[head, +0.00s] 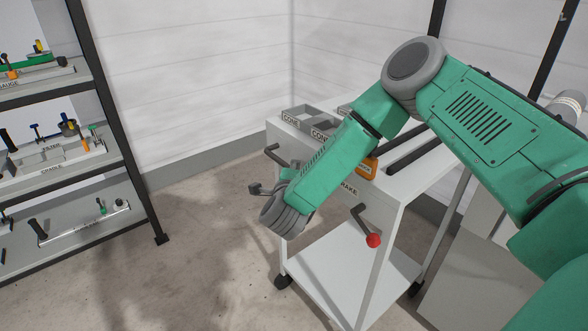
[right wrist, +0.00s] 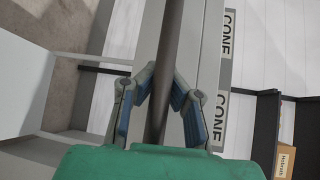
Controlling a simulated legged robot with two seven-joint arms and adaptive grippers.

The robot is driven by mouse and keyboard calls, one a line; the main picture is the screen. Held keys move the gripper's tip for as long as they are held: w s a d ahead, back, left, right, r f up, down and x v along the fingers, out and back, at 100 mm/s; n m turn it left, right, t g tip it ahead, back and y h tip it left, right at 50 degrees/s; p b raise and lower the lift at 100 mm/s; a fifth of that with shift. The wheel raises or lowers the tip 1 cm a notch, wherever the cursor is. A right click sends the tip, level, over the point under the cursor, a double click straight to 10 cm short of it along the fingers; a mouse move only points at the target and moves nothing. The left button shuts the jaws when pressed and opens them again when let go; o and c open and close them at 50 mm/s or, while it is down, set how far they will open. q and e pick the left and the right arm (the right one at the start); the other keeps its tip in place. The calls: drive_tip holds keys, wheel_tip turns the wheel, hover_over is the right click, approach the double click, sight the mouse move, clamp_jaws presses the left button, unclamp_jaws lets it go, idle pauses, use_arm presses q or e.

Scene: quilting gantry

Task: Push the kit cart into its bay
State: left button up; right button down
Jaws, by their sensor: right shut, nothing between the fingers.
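The kit cart (head: 338,243) is white, with grey trays on top, a lower shelf and dark casters. A BRAKE label and a lever with a red knob (head: 373,240) are on its near side. My right gripper (head: 256,189) is at the cart's near end, by its dark handle (head: 273,152), most of which my arm hides. In the right wrist view, the handle bar (right wrist: 171,35) runs lengthwise in line with my shut right gripper (right wrist: 161,84). I cannot tell whether they touch. My left gripper is out of view. I cannot make out the bay.
A dark-framed shelf rack (head: 120,150) with tools stands at the left. Pale panel walls (head: 210,80) meet in a corner behind the cart. Concrete floor (head: 205,255) is clear between rack and cart. Grey-white boxes (head: 450,285) stand at the right, behind my arm.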

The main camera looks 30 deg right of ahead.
drive_tip(key=c, duration=1.5)
unclamp_jaws()
drive_tip(key=shift+a+r, duration=0.1)
drive_tip(key=shift+a, duration=0.15)
drive_tip(key=shift+c, duration=0.2)
drive_tip(key=shift+d, duration=0.15)
drive_tip(key=v, duration=1.2)
drive_tip(key=shift+d, duration=0.1)
drive_tip(key=shift+w, duration=0.1)
